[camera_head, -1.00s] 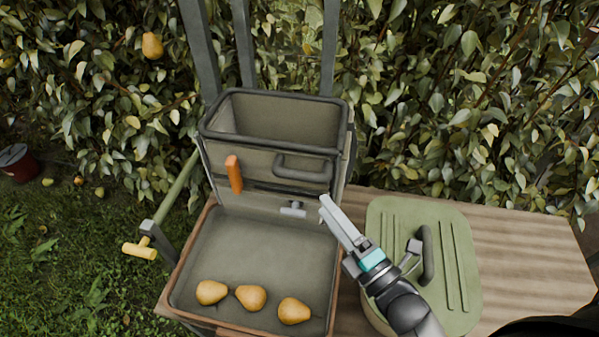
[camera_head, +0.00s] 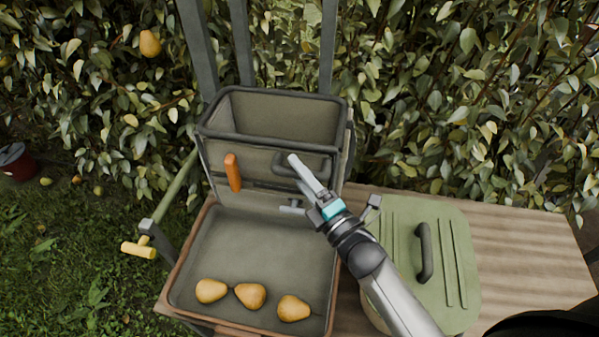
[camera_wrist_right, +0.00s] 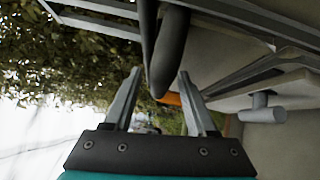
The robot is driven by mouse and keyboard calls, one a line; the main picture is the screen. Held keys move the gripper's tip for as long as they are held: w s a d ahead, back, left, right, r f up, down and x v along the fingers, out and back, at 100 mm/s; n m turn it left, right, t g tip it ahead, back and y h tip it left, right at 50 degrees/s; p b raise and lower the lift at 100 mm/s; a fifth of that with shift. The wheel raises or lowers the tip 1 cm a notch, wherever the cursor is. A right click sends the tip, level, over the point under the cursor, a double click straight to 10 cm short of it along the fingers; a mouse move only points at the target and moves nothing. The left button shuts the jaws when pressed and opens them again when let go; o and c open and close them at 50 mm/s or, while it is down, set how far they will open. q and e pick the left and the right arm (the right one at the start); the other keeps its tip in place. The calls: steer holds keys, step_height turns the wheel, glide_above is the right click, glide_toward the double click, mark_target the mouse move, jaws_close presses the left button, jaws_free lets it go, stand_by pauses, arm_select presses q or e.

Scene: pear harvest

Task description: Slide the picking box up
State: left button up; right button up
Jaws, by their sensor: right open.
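The picking box (camera_head: 270,150) is a grey-green open box with a dark rim, standing upright against metal rails. On its front are a dark bar handle (camera_head: 284,163), an orange lever (camera_head: 233,172) and a small grey T-shaped knob (camera_head: 292,207). My left gripper is out of view.
A shallow tray (camera_head: 205,235) with several pears (camera_head: 250,295) lies below the box. A green lidded container (camera_head: 455,240) stands on the wooden bench (camera_head: 520,255) at right. A yellow-handled crank (camera_head: 139,249) is at left. A leafy hedge (camera_head: 460,100) fills the back.

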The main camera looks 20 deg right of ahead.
jaws_close()
stand_by(1.3)
